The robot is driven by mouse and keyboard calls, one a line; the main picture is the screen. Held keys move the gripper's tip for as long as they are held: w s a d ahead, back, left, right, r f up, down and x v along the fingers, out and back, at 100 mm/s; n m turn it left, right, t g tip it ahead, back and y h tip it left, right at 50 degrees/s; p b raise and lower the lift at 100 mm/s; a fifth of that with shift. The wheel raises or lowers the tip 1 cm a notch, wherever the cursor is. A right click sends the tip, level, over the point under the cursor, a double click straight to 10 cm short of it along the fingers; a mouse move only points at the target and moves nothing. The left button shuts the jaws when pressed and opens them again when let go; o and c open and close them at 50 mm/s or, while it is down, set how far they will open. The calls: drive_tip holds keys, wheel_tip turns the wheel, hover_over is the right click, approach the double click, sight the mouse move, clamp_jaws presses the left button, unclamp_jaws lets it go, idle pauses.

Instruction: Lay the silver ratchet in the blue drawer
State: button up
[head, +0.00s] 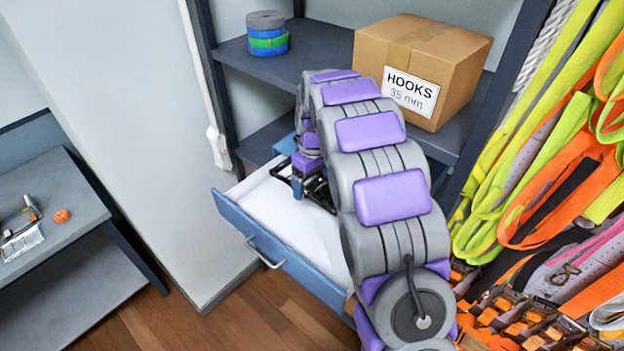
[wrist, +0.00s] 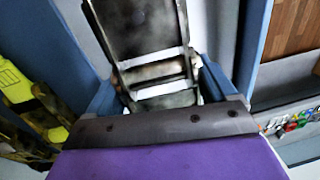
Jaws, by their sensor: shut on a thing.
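The blue drawer (head: 290,268) is pulled out below the shelf unit, with a white inside that looks bare apart from my gripper's end. My gripper (head: 300,182) is over the drawer's back part, pointing down. It is shut on the silver ratchet (wrist: 145,30), which sits between its blue fingers in the wrist view. In the head view the ratchet (head: 318,192) shows as a dark metal frame just under the gripper, partly hidden by my arm. I cannot tell whether it touches the drawer floor. My arm also hides the drawer's right part.
A cardboard box (head: 425,65) labelled HOOKS and a round strap roll (head: 267,34) stand on the shelf above. Yellow and orange straps (head: 550,160) hang at the right. A grey table (head: 60,205) with small items stands at the left. The floor before the drawer is clear.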

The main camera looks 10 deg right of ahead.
drive_tip(key=shift+a+f, duration=0.55)
drive_tip(key=shift+s+a+f, duration=0.1)
drive_tip(key=shift+a+f, duration=0.05)
drive_tip(key=shift+f, duration=0.5)
drive_tip(key=shift+f+b, duration=1)
drive_tip(key=shift+f, duration=2.35)
drive_tip(key=shift+d+f+b, duration=0.2)
drive_tip(key=shift+d+f, duration=0.1)
drive_tip(key=shift+f, duration=0.4)
drive_tip(key=shift+d+f+b, duration=0.15)
drive_tip(key=shift+d+f, duration=0.1)
drive_tip(key=shift+f, duration=0.45)
drive_tip(key=shift+a, duration=0.1)
drive_tip(key=o, duration=1.5)
drive_tip(key=shift+a, duration=0.1)
